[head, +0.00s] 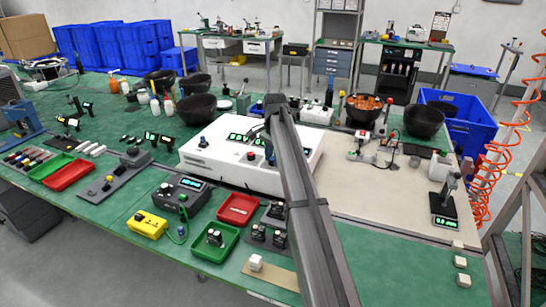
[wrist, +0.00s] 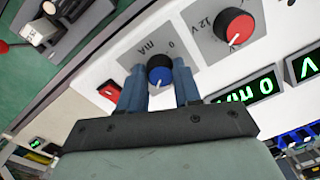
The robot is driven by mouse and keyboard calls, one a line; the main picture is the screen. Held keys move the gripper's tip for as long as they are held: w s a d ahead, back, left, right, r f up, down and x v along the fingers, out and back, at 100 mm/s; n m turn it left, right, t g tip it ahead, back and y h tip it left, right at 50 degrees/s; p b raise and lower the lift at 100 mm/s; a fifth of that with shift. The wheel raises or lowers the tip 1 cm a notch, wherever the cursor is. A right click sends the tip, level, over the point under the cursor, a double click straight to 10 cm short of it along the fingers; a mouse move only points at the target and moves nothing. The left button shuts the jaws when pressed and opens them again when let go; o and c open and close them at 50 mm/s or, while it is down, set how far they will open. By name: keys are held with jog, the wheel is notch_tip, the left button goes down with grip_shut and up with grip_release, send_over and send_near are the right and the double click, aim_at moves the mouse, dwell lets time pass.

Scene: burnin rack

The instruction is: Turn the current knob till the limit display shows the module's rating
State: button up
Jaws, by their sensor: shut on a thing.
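The current knob (wrist: 159,73) is blue with a white pointer line and sits on a grey plate marked mA and 0 in the wrist view. My gripper (wrist: 159,66) is shut on it, one blue finger on each side. A green-lit display (wrist: 247,92) near it appears upside down and seems to read 0 mA. The white power unit (head: 205,160) stands mid-table in the head view, where my arm hides part of its front and the gripper's hold. The module's rating is not legible in either view.
A red knob (wrist: 235,25) marked 12 V is right of the blue one, and a red switch (wrist: 110,90) is to its left. A second display (wrist: 303,66) shows V, cut off at the edge. A red tray (head: 238,209) and green tray (head: 214,242) lie before the unit.

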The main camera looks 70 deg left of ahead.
jog(key=shift+n, duration=2.9)
jog(key=o, duration=1)
jog(key=shift+o, duration=0.2)
notch_tip(320, 180, up, 14)
jog(key=shift+w+d, duration=0.15)
jog(key=shift+w, duration=0.1)
jog(key=shift+f, duration=0.1)
